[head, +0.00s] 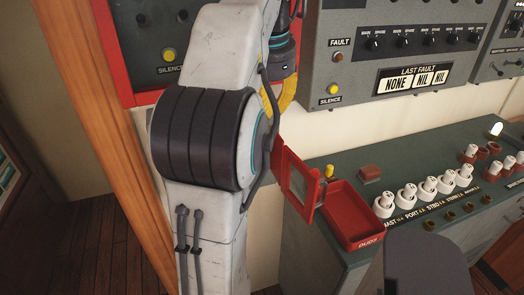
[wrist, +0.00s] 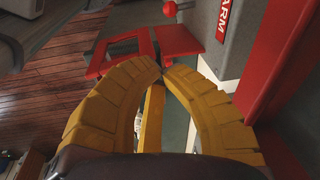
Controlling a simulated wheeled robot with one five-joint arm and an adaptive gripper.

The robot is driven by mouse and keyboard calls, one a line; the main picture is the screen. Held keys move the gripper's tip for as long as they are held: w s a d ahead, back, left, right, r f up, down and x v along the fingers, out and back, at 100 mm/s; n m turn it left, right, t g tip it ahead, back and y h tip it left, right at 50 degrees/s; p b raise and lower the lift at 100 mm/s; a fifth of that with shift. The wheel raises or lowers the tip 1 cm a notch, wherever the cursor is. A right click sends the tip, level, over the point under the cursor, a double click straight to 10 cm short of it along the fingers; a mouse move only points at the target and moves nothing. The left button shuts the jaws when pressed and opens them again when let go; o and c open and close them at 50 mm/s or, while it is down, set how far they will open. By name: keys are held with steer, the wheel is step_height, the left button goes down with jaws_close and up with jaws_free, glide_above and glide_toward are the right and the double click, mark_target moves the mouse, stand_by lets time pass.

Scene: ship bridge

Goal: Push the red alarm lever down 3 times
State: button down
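The red alarm lever shows in the wrist view as a round red knob (wrist: 170,9) on a short stem, at the top edge. It sticks out of a grey box with a red and white label (wrist: 226,18) reading "ARM", partly cut off. My gripper (wrist: 163,68) has its two yellow fingers curved together, tips meeting or nearly so, with nothing seen held between the tips. The knob is beyond the fingertips and apart from them. In the head view my arm hides the lever and most of the gripper; only part of a yellow finger shows.
A red box (head: 352,222) with its framed lid (head: 299,183) raised sits on the green console (head: 420,165), close to my arm. Several white knobs (head: 406,196) line the console. A grey fault panel (head: 395,55) is on the wall. A wooden post (head: 105,110) stands left.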

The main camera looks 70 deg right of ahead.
steer(key=shift+f, duration=0.1)
stand_by(0.3)
step_height(320, 180, down, 13)
steer(key=w+d+p, duration=0.1)
steer(key=w+p, duration=0.1)
steer(key=p, duration=0.1)
steer(key=shift+w+d, duration=0.25)
steer(key=shift+d, duration=0.05)
stand_by(0.3)
steer(key=shift+s+a+f+b, duration=0.3)
steer(key=shift+f+b, duration=0.1)
steer(key=shift+f, duration=0.1)
stand_by(1.0)
steer(key=f+b, duration=0.2)
steer(key=a+f+b, duration=0.1)
steer(key=shift+s+f, duration=0.3)
steer(key=shift+f, duration=0.05)
